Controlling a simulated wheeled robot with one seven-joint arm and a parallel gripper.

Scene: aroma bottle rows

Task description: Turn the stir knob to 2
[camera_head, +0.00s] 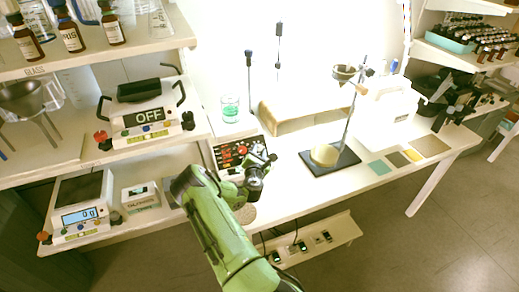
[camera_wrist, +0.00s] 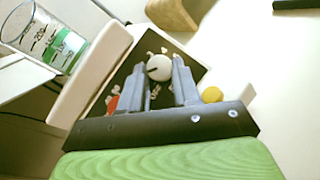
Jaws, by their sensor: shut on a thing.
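A dark control panel (camera_head: 232,154) with red and white knobs and markings sits at the front left of the white bench. My gripper (camera_head: 264,162) is at the panel's right side. In the wrist view, the two grey fingers of my gripper (camera_wrist: 159,80) are on either side of a round white knob (camera_wrist: 158,66) with a dark pointer line. The gripper is shut on this knob. The knob's scale and label are too small or covered to read. A red knob (camera_wrist: 113,104) lies left of the fingers, and a yellow knob (camera_wrist: 212,95) lies right of them.
A beaker of green liquid (camera_head: 230,108) stands just behind the panel; it also shows in the wrist view (camera_wrist: 60,40). A stand with a dark base (camera_head: 343,162) is to the right. A balance reading OFF (camera_head: 148,122) is on the left shelf.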

